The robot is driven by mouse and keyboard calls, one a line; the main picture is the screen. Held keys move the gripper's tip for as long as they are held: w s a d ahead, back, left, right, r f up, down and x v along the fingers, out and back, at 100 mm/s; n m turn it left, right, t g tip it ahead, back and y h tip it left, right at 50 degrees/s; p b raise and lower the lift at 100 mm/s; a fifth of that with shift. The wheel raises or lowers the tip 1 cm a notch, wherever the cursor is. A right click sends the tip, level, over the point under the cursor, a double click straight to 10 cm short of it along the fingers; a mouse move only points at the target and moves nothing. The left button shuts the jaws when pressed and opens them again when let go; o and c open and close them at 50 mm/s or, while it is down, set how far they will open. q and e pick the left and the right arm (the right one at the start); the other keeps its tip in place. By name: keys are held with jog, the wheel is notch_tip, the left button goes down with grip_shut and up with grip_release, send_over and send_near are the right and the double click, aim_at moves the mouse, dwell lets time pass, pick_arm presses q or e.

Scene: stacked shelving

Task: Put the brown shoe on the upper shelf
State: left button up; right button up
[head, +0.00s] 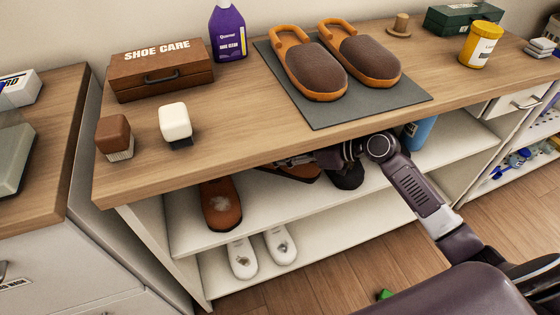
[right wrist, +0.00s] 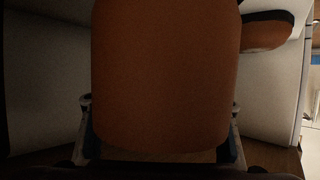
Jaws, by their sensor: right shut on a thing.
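A brown shoe (right wrist: 165,70) fills the middle of the right wrist view, between the two fingers of my right gripper (right wrist: 161,104), which is shut on it. In the head view my right arm reaches in from the right under the counter. The right gripper (head: 312,157) is partly hidden by the counter edge, and brown shoe material (head: 298,173) shows just below it, over the upper shelf (head: 270,202). Another brown shoe (head: 221,207) rests on the left part of that shelf. A second brown shoe (right wrist: 266,33) shows at upper right in the wrist view. My left gripper is not in view.
A dark shoe (head: 346,178) and a blue item (head: 419,133) are under the counter. White shoes (head: 243,259) stand on the lower shelf (head: 222,287). The counter (head: 250,128) above holds slippers (head: 315,72), a shoe care box (head: 160,70) and bottles. Bare upper-shelf space lies at front middle.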

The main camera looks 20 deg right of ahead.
notch_tip(320, 180, down, 5)
jog(key=shift+b, duration=0.6)
jog(key=shift+w+f, duration=0.15)
jog(key=shift+w, duration=0.05)
jog(key=shift+f, duration=0.1)
jog(key=o, duration=1.7)
jog(key=shift+s+f, duration=0.1)
jog(key=v, duration=1.2)
jog(key=shift+p, duration=0.35)
